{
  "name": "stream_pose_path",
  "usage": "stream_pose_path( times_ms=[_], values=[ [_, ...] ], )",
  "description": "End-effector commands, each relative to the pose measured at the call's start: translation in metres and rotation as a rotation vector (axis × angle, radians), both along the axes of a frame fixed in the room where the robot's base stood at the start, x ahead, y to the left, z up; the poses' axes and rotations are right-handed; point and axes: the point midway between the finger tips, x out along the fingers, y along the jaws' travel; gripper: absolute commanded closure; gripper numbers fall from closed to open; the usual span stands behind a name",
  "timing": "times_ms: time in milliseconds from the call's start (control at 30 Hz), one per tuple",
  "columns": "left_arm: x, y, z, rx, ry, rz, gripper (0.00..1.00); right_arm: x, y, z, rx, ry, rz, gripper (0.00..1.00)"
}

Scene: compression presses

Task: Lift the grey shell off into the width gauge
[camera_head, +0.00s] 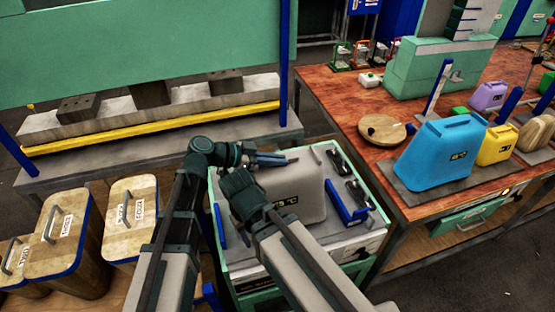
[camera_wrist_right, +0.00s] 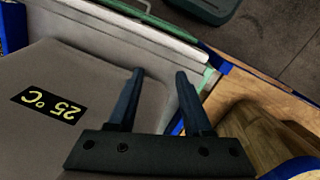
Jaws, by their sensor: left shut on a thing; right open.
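The grey shell (camera_head: 303,192), with a yellow °C mark on a dark label, is upright over the green-framed cart top. My left gripper (camera_head: 272,159) is shut at the shell's top edge; the grip itself is small in view. Blue side pieces, which look like the width gauge (camera_head: 347,212), stand right of the shell, with another blue piece at its left. I cannot tell whether the shell touches the surface below. My right gripper (camera_wrist_right: 160,98) is open beside the shell, whose 25 °C label (camera_wrist_right: 48,105) shows in the right wrist view. My right arm hides the shell's lower left.
A press with a yellow-edged bed (camera_head: 150,128) stands behind left. Wooden bins (camera_head: 131,217) stand at left. A red-brown table (camera_head: 345,105) at right holds a blue shell (camera_head: 440,157), a yellow one (camera_head: 497,144) and a round wooden disc (camera_head: 382,129). Two dark clamps (camera_head: 355,190) lie on the cart.

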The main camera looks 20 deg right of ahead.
Motion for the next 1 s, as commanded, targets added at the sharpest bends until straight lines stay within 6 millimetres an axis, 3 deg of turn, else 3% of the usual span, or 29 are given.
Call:
stream_pose_path(
  times_ms=[733,767,900,1000],
  values=[
    [0.0,0.0,-0.011,-0.001,0.0,0.0,1.0,0.0,0.0,-0.011,0.0,0.0,0.0,0.5],
    [0.0,0.0,-0.011,-0.001,0.0,0.0,0.88,0.0,0.0,-0.011,0.0,0.0,0.0,0.5],
    [0.0,0.0,-0.011,-0.001,0.0,0.0,0.63,0.0,0.0,-0.011,0.0,0.0,0.0,0.5],
    [0.0,0.0,-0.011,0.0,0.0,0.0,0.55,0.0,0.0,-0.011,0.0,0.0,0.0,0.5]
  ],
)
